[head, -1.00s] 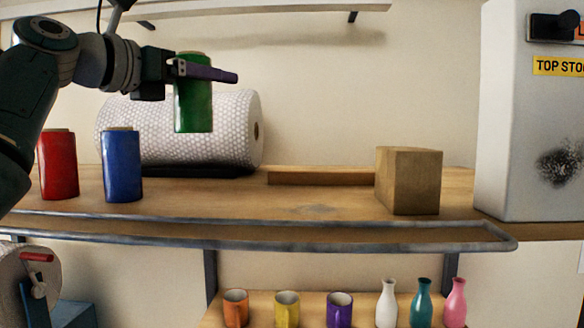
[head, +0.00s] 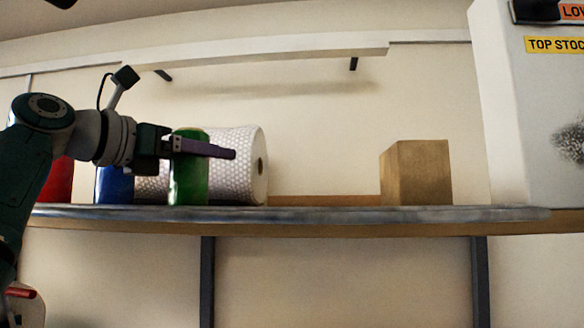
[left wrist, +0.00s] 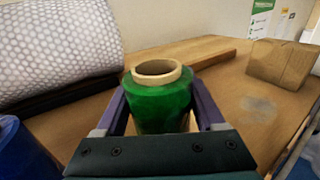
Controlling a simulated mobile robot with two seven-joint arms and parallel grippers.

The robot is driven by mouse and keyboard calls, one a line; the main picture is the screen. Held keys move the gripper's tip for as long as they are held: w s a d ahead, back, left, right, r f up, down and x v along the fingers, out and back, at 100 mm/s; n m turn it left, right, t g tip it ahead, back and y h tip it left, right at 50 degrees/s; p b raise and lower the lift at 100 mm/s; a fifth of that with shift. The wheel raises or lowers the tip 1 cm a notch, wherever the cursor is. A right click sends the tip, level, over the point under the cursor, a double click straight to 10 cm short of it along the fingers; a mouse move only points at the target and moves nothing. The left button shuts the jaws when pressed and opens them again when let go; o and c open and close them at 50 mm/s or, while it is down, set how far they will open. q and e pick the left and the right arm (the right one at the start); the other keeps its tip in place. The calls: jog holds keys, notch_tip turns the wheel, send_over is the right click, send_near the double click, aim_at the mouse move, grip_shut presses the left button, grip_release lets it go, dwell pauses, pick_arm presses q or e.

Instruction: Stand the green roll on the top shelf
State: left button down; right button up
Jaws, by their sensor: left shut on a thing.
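The green roll (head: 188,180) is upright between the purple fingers of my left gripper (head: 212,150), which is shut on it. In the left wrist view, the roll (left wrist: 160,108) shows its brown core ring at the top, with a finger on each side. The roll is at the wooden shelf (head: 330,213), in front of the bubble-wrap roll. Its lower end meets the line of the shelf's front rail in the head view, and I cannot tell whether it touches the board. My right gripper is not in view.
A blue roll (head: 114,185) and a red roll (head: 57,182) stand left of the green one. The bubble-wrap roll (head: 247,165) lies behind. A white ledge (head: 260,52) runs above; a white cabinet (head: 540,120) stands far right.

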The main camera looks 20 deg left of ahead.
pick_arm(q)
grip_release()
jog(key=shift+r, duration=0.1)
jog(key=shift+s+a, duration=0.15)
jog(key=shift+s, duration=0.15)
jog(key=p+v, duration=0.1)
jog(key=v, duration=1)
jog(key=shift+s, duration=0.2)
